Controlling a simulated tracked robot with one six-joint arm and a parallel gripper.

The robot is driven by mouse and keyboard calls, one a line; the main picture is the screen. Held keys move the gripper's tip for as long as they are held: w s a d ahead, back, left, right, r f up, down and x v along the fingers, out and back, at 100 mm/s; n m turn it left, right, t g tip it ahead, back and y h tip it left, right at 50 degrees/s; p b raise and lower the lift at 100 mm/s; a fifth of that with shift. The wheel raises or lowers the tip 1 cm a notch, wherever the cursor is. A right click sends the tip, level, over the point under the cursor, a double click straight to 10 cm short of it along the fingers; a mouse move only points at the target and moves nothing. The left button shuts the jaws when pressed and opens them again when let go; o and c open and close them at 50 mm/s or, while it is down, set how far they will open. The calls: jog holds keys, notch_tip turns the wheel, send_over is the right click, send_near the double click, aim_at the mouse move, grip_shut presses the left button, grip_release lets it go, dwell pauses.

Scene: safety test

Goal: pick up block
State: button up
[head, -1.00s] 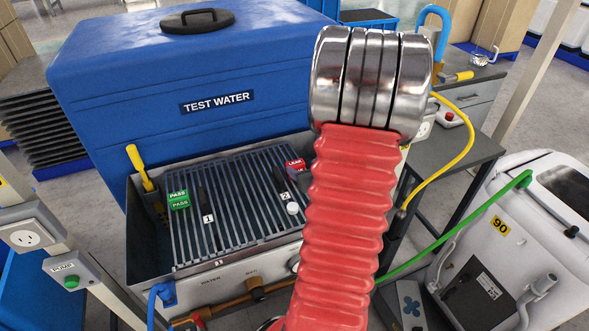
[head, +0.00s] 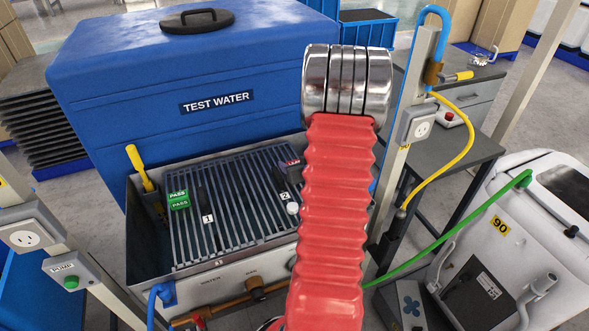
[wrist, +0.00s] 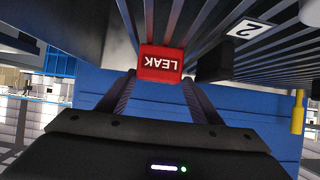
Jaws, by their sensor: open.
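Two blocks lie on the slatted rack (head: 240,205) of the test tank. The green PASS block (head: 178,199) is at the left. The red LEAK block (head: 292,162) is at the right, partly hidden behind my arm in the head view. In the wrist view the LEAK block (wrist: 160,64) appears upside down, just ahead of and between the fingertips of my gripper (wrist: 159,80). My gripper is open, with a finger on each side. Contact with the block cannot be told. The head view does not clearly show my gripper behind the arm.
Black dividers marked 1 (head: 205,205) and 2 (head: 281,182) stand on the rack. A blue TEST WATER lid (head: 130,120) rises behind it. A yellow handle (head: 138,165) is at the left. A grey post (head: 405,150) with a socket is close at the right.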

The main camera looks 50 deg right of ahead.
jog(key=shift+w, duration=0.1)
jog(key=shift+s+x, duration=0.2)
jog(key=shift+x, duration=2.35)
jog(key=shift+d+f, duration=0.1)
jog(key=shift+f, duration=0.1)
jog(key=shift+c, duration=0.7)
jog(key=c, duration=0.7)
jog(key=shift+r, duration=0.1)
jog(key=shift+r, duration=4.95)
